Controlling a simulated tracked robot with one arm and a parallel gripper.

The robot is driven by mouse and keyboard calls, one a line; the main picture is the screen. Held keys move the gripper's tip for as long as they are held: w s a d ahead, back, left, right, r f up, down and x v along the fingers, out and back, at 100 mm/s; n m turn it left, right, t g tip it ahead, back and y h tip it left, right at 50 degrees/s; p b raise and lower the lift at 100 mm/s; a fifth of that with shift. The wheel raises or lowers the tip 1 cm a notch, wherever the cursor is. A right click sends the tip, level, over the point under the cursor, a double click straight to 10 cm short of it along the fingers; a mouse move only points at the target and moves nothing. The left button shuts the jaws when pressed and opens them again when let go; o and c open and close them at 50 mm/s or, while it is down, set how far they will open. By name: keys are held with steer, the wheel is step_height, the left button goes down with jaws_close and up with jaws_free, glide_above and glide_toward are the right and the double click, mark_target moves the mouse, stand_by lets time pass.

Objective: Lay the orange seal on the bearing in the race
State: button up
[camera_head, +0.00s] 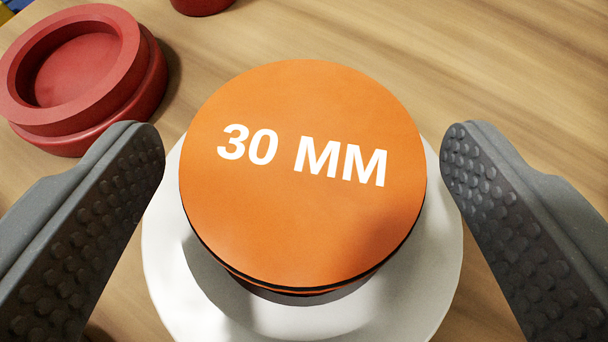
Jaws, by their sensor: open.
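The orange seal (304,215), a round disc marked "30 MM" in white, lies face up in the middle of the view. It sits above a white round piece (175,270) that shows as a wider ring around it. A thin dark edge and a reddish-orange part show under its near rim; what exactly bears it is hidden. My gripper (302,145) is open, with one grey studded finger on each side of the seal. Gaps show between both fingers and the seal. I cannot make out the bearing or the race for certain.
A red round ring-shaped piece (125,60) with a hollow centre stands on the wooden table (480,50) at the upper left, near the left finger. Part of another red object (202,4) shows at the top edge. The table at the upper right is clear.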

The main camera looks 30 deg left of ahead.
steer(key=p+v, duration=0.3)
steer(key=v, duration=0.9)
steer(key=shift+p, duration=0.35)
steer(key=d+r+m+t+h, duration=0.25)
steer(key=d+r, duration=0.45)
steer(key=r, duration=0.5)
steer(key=d+r+m+t+h, duration=0.2)
steer(key=d+r+h, duration=0.2)
steer(key=d+r, duration=0.5)
steer(key=s+a+r+m, duration=0.1)
steer(key=s+r, duration=0.5)
steer(key=r, duration=0.3)
steer(key=s+a+r+m, duration=0.1)
steer(key=s+r, duration=0.5)
steer(key=r, duration=0.3)
steer(key=shift+s+a+r, duration=0.15)
steer(key=shift+s+r, duration=0.1)
steer(key=shift+s, duration=0.15)
steer(key=shift+t, duration=0.25)
